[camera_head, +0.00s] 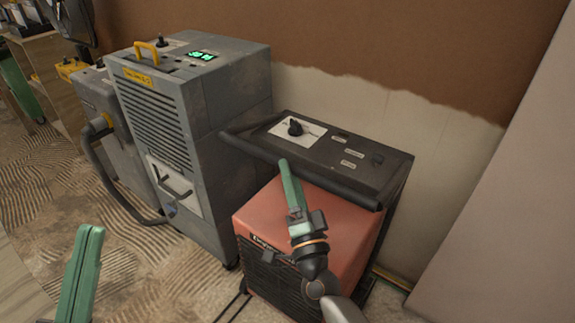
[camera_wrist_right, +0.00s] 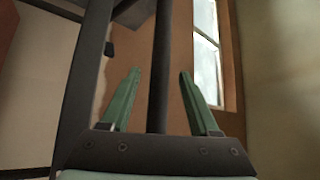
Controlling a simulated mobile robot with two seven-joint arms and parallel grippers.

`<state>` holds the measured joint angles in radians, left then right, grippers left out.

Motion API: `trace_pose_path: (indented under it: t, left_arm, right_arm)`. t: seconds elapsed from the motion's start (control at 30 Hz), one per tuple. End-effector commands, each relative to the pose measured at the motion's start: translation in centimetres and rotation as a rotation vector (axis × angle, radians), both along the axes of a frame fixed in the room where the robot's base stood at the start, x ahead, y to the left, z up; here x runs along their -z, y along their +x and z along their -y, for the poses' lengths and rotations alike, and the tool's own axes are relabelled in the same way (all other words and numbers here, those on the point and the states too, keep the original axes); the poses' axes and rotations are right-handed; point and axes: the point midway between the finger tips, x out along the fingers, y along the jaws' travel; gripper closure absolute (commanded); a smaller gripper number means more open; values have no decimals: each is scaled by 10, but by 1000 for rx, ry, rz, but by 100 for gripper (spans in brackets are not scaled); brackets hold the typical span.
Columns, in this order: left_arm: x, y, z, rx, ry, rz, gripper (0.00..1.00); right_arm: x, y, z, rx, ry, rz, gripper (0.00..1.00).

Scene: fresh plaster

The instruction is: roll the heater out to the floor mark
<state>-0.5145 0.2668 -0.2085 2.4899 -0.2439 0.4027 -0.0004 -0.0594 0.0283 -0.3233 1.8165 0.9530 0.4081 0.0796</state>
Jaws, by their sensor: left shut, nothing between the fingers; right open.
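The heater (camera_head: 345,215) is a red-orange box with a dark top panel, a dial and a black bar handle (camera_head: 300,172) along its near top edge. My right gripper (camera_head: 284,167) is over the heater's front, its fingertips at the handle. In the right wrist view its green fingers (camera_wrist_right: 160,72) are apart, with a dark bar (camera_wrist_right: 160,40) running between them in the picture. I cannot tell whether they touch it. My left gripper (camera_head: 92,232) is shut and empty at the lower left, away from the heater. I see no floor mark.
A grey dehumidifier-like unit (camera_head: 232,120) with a green display stands close to the heater's left. A hose (camera_head: 100,165) loops to the floor beside it. A half-plastered wall (camera_head: 400,50) is behind. Ridged floor (camera_head: 150,265) lies open at the front left.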

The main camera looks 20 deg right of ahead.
Motion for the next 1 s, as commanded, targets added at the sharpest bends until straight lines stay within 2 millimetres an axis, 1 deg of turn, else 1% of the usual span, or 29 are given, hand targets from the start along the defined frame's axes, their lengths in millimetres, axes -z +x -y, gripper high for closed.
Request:
trace_pose_path:
  t: [0.03,0.1,0.2,0.33,0.57,1.0]
  left_arm:
    - [0,-1,0,0,0,4,100]
    - [-1,-1,0,1,1,8,100]
    - [-2,-2,0,3,0,14,100]
    - [-4,-4,1,6,-1,24,100]
    - [-6,-6,0,7,-3,31,100]
    - [-6,-5,0,6,-1,29,100]
  right_arm:
    - [-4,8,0,0,3,3,38]
    - [-7,16,0,0,1,1,38]
    - [-10,23,1,-1,1,1,38]
    - [-11,27,1,0,1,-1,38]
    - [-11,27,1,0,1,-1,38]
    - [-11,27,1,0,0,-1,88]
